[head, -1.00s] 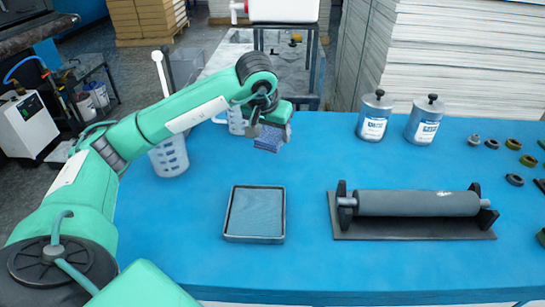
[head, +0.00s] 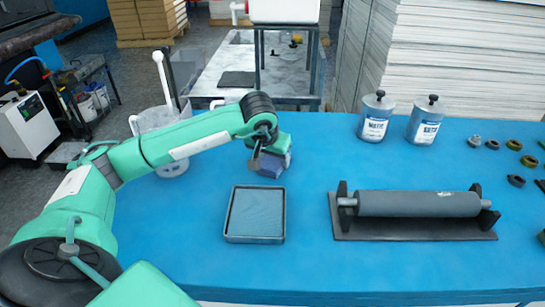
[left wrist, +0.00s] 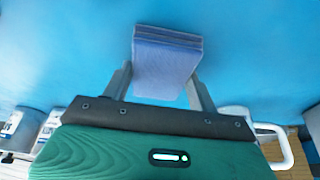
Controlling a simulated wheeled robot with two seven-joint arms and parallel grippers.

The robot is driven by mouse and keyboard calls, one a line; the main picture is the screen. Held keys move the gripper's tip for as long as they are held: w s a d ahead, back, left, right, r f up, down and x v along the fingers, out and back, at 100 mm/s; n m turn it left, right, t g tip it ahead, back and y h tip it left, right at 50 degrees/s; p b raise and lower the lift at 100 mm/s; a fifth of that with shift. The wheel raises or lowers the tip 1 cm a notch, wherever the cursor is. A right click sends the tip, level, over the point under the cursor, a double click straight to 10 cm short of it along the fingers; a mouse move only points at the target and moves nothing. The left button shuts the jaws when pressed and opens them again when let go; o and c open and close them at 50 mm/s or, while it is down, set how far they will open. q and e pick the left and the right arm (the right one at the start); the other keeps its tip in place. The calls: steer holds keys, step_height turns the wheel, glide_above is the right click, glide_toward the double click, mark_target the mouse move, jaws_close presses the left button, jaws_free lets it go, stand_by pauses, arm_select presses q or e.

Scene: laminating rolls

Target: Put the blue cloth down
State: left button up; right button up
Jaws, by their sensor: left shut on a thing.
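The blue cloth (head: 271,168) is a folded, blue-violet block in the head view, near the table's back left part. My left gripper (head: 270,158) is shut on it. In the left wrist view the cloth (left wrist: 167,62) sits between the two fingers of the left gripper (left wrist: 163,85), with blue table beyond it. I cannot tell whether the cloth touches the table. My right gripper is in neither view.
A square grey tray (head: 231,236) lies in front of the cloth. A dark roller (head: 418,203) rests on its stand to the right. Two labelled cans (head: 374,117) stand at the back. A clear pitcher (head: 170,165) stands left, behind my arm. Table between tray and roller is bare.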

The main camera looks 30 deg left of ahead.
arm_select(q)
steer(key=o, duration=0.9)
steer(key=shift+f, duration=0.1)
steer(key=shift+o, duration=0.2)
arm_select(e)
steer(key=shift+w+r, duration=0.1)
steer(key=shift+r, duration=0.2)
arm_select(q)
steer(key=shift+r, duration=0.4)
steer(key=v, duration=1.1)
steer(key=shift+r, duration=0.25)
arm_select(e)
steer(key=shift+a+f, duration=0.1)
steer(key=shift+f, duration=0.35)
arm_select(q)
steer(key=shift+s, duration=0.15)
